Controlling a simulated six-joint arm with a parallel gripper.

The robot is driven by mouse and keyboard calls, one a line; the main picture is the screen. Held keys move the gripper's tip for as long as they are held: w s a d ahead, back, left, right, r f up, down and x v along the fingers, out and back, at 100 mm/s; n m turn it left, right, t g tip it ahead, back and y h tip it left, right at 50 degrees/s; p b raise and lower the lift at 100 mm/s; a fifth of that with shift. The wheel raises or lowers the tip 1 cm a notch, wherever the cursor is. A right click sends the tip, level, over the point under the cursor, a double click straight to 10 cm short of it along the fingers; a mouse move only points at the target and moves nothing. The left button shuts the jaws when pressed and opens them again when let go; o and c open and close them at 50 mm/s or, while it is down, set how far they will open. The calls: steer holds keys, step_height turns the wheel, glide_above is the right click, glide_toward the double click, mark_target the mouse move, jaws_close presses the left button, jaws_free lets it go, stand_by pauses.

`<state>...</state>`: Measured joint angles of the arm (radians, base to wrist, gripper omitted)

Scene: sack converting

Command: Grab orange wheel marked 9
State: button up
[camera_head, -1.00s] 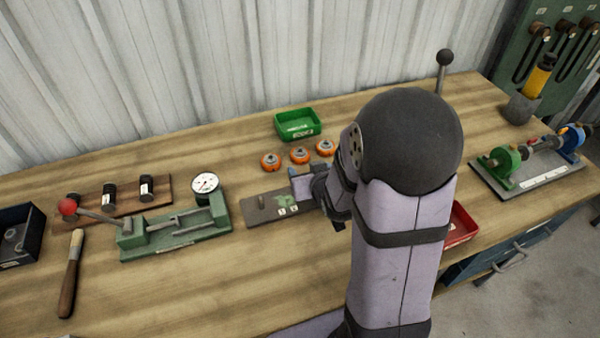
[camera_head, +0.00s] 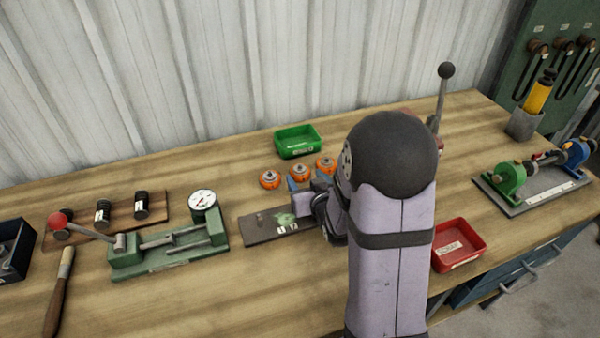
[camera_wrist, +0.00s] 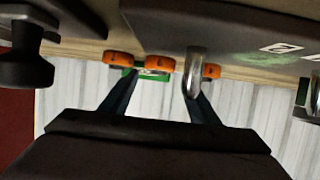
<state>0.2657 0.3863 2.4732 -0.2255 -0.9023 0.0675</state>
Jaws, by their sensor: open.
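Three orange wheels stand in a row on the bench: the left wheel (camera_head: 270,179), the middle wheel (camera_head: 301,172) and the right wheel (camera_head: 326,164). Their numbers are too small to read, so I cannot tell which is marked 9. My gripper (camera_head: 303,184) is open and empty, on the near side of the row above the dark plate. In the wrist view, my gripper (camera_wrist: 163,82) has its two dark fingers spread, with an orange wheel (camera_wrist: 160,64) showing between them beyond the tips. Orange wheels also show at left (camera_wrist: 118,58) and right (camera_wrist: 212,71).
The dark plate (camera_head: 258,232) with pegs lies under my gripper; a metal peg (camera_wrist: 194,75) shows close in the wrist view. A green tray (camera_head: 298,142) stands behind the wheels. A green gauge fixture (camera_head: 165,250) is left, a red tray (camera_head: 460,245) right.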

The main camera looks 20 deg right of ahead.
mark_target(300, 168)
steer(key=x, duration=0.1)
steer(key=p+x, duration=0.1)
steer(key=x, duration=0.1)
steer(key=shift+w+d+r, duration=0.1)
steer(key=shift+w+r, duration=0.2)
steer(key=shift+x, duration=0.9)
steer(key=c, duration=1)
